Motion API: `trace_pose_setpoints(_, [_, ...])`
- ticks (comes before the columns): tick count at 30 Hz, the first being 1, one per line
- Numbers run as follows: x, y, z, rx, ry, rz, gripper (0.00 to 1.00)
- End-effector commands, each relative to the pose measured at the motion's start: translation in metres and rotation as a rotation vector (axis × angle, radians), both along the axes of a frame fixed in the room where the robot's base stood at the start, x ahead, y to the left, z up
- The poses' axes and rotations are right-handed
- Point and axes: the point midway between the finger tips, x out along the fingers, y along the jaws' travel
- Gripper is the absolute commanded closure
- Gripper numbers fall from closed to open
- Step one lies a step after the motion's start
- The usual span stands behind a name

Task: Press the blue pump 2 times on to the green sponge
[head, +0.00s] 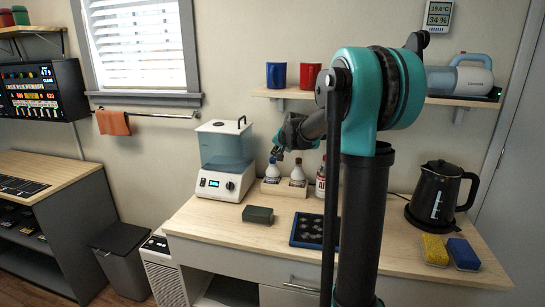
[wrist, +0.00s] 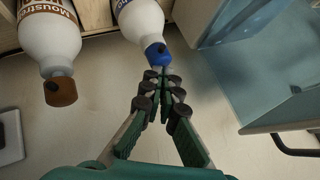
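The blue pump (head: 273,161) tops a white bottle (head: 270,182) in a wooden rack on the counter. In the wrist view the blue pump (wrist: 156,54) is just beyond my fingertips. The dark green sponge (head: 258,214) lies flat on the counter in front of the rack, apart from the bottle; I cannot make it out in the wrist view. My gripper (head: 279,153) is close above the blue pump in the head view. In the wrist view my gripper (wrist: 160,82) has its fingertips together, with nothing seen between them. Whether it touches the pump I cannot tell.
A brown-topped white bottle (wrist: 58,88) stands beside the blue-pump bottle. A water dispenser (head: 223,163) is left of the rack. A dark tray (head: 310,230), a black kettle (head: 437,195), a yellow sponge (head: 435,250) and a blue sponge (head: 463,254) are on the right.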

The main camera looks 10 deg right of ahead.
Motion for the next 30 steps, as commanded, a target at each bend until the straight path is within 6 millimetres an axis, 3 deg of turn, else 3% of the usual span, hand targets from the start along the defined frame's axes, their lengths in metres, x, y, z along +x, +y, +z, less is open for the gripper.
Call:
trace_pose_setpoints(12, [-0.0009,0.0002,-0.009,-0.001,0.006,0.002,1.0])
trace_pose_setpoints(30, [-0.0005,0.0013,-0.0009,-0.001,0.004,0.002,1.0])
